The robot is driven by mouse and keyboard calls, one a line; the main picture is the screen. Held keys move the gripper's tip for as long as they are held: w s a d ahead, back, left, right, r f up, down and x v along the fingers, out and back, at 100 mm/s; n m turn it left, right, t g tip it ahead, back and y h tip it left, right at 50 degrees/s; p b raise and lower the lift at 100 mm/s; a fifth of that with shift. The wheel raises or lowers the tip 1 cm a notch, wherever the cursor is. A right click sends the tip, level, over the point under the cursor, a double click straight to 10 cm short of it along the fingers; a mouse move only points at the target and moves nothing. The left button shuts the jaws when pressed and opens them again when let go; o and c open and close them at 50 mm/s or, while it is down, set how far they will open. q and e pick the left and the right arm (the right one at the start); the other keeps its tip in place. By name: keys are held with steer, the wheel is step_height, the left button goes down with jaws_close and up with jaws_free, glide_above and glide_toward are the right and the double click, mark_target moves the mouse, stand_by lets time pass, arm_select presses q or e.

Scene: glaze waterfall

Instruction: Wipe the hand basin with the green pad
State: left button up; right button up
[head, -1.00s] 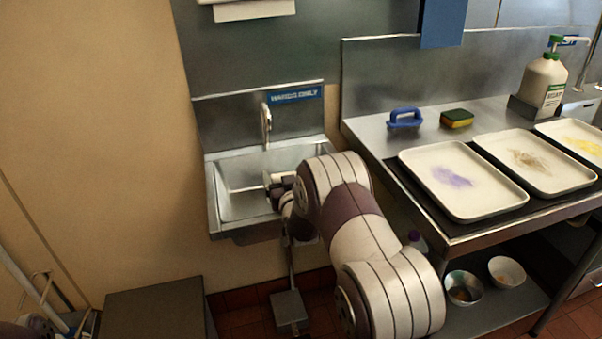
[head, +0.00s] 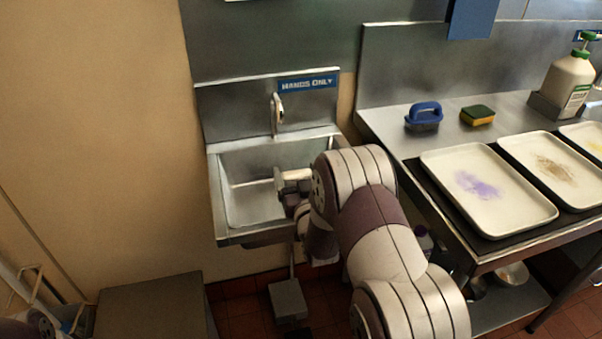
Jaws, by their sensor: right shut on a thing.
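The steel hand basin (head: 240,238) hangs on the wall left of centre, under a blue "HANDS ONLY" sign. My right arm reaches across its right side. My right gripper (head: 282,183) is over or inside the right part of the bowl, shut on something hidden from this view. I cannot tell whether it touches the basin. No separate green pad shows in the basin. A yellow sponge with a dark green top (head: 477,116) lies on the counter to the right. My left gripper is not in view.
The tap (head: 277,112) stands at the basin's back. On the right counter are a blue-handled brush (head: 424,115), stained trays (head: 485,190) and a pump bottle (head: 567,82). A grey pedal (head: 288,300) is below the basin. A dark box top (head: 150,308) stands at lower left.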

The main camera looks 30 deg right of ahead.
mark_target(297, 173)
steer(key=shift+g+y, duration=0.3)
steer(key=shift+g, duration=0.6)
steer(key=s+f, duration=0.1)
steer(key=f, duration=0.1)
steer(key=s+f, duration=0.1)
steer(key=f, duration=0.1)
steer(key=a+f, duration=0.1)
steer(key=f, duration=0.2)
steer(key=shift+s+f, duration=0.1)
steer(key=shift+s, duration=0.3)
steer(key=shift+a+r+p, duration=0.15)
steer(key=shift+r+p, duration=0.15)
steer(key=shift+p, duration=0.05)
steer(key=r+p, duration=0.3)
steer(key=w+r+p, duration=0.1)
steer(key=r, duration=0.1)
steer(key=shift+a+r+p, duration=0.1)
steer(key=shift+a+p, duration=0.2)
steer(key=shift+d+r, duration=0.25)
steer(key=shift+d, duration=0.1)
step_height(297, 173, up, 4)
steer(key=p, duration=0.2)
steer(key=shift+d+f+p, duration=0.1)
steer(key=shift+f+p, duration=0.1)
steer(key=shift+p, duration=0.15)
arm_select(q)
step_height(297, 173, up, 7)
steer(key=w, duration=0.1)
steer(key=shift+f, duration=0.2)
